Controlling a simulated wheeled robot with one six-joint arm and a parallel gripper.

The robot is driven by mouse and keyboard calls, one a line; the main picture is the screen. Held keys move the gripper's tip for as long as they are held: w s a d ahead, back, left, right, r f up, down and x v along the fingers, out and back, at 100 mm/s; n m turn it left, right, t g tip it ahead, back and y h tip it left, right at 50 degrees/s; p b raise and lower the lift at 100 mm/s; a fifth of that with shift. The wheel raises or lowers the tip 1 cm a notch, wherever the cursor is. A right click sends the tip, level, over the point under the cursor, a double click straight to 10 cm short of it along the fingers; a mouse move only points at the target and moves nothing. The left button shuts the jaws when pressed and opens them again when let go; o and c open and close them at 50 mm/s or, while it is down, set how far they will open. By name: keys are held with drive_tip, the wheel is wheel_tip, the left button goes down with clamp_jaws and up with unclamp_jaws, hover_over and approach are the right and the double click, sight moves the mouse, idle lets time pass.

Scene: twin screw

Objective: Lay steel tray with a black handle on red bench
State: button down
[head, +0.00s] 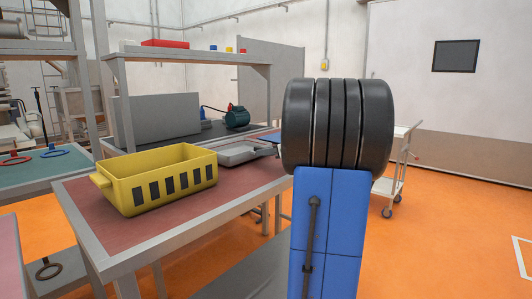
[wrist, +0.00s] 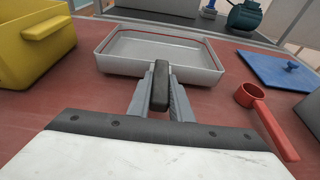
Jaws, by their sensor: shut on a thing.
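The steel tray (wrist: 160,62) is a shallow grey rectangular pan with a black handle (wrist: 160,84) on its near side. My gripper (wrist: 160,98) is shut on that handle, one finger on each side. The tray is level over the red bench (wrist: 85,100), at or very close to its surface; I cannot tell if it touches. In the head view the tray (head: 243,153) shows at the far part of the red bench (head: 215,203), right of the yellow bin. My gripper is hidden there behind my arm.
A yellow bin (head: 160,180) stands on the bench left of the tray. In the wrist view, a blue plate with a knob (wrist: 280,72) and a red ring-ended tool (wrist: 265,115) lie to the right. A green motor (head: 237,117) sits on a bench behind.

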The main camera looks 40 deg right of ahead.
drive_tip(key=shift+f, duration=0.55)
idle(0.9)
drive_tip(key=c, duration=1.5)
unclamp_jaws()
drive_tip(key=shift+c, duration=0.2)
drive_tip(key=v, duration=1.7)
drive_tip(key=shift+s, duration=0.2)
drive_tip(key=shift+r, duration=0.1)
